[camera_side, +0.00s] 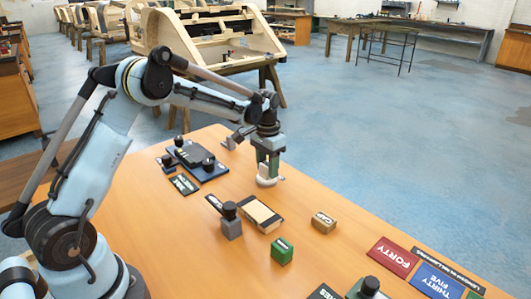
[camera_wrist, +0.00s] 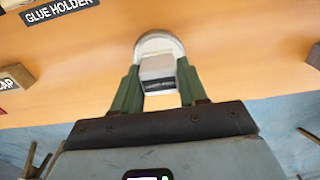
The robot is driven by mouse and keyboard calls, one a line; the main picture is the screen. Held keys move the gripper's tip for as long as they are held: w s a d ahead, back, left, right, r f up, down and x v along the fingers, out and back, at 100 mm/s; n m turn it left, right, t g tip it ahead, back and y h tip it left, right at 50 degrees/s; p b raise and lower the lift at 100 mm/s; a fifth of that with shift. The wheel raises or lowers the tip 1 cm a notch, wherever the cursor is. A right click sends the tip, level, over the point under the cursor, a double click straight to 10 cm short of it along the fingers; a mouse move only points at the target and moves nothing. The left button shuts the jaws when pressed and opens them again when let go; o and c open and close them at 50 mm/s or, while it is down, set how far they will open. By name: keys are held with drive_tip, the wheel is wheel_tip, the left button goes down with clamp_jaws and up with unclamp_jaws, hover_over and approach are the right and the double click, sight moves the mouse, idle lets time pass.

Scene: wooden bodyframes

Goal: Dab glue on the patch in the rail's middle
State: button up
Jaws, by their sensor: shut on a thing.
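In the wrist view the green fingers of my gripper (camera_wrist: 158,95) flank this white piece (camera_wrist: 160,60), which has a dark label strip. I cannot tell if it touches the table. A black part (camera_side: 197,152) lies on a blue base with black knobs, left of my gripper. A pale wooden slab (camera_side: 259,213) with dark edges lies nearer the camera. I cannot tell which is the rail, and I make out no glue patch.
A grey block with a black knob (camera_side: 231,222), a green block (camera_side: 282,251) and a wooden block (camera_side: 323,222) stand on the table. A "GLUE HOLDER" label (camera_wrist: 58,10) shows in the wrist view.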

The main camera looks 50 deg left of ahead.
drive_tip(key=shift+r, duration=3.5)
